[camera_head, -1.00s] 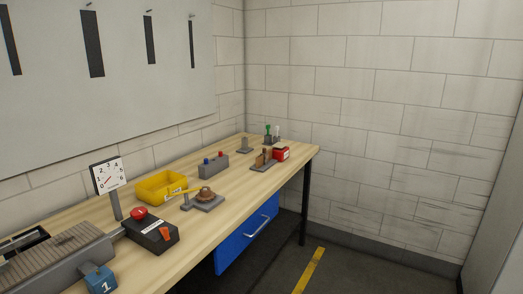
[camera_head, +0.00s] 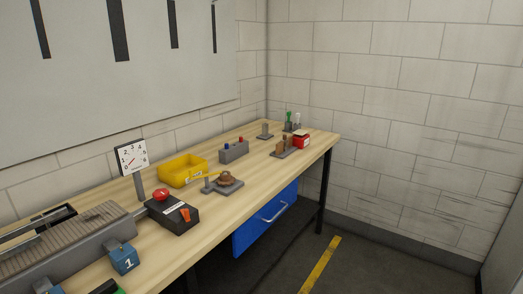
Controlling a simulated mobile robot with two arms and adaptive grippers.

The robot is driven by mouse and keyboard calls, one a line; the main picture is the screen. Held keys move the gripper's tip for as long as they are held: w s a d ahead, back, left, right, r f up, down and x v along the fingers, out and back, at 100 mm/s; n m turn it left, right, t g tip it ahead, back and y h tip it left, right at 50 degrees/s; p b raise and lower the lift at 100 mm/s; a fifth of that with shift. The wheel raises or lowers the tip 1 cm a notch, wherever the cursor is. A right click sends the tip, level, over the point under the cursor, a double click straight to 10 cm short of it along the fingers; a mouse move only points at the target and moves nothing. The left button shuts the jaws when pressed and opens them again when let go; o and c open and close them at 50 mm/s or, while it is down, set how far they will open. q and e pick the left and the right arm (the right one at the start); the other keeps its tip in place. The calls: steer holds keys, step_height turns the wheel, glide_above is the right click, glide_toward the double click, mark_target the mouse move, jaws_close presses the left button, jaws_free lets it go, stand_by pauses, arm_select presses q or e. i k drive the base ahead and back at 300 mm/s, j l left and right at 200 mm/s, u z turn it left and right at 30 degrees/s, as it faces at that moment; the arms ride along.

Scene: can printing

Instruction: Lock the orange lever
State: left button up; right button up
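Neither the left nor the right gripper shows in this view.
The wooden bench (camera_head: 256,190) runs along the wall. Floor at right is clear.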

mark_target(185, 212)
steer(key=i+l+u, duration=0.2)
steer(key=u, duration=0.3)
steer(key=i+l+u, duration=0.1)
steer(key=l+u, duration=0.25)
steer(key=u, duration=0.15)
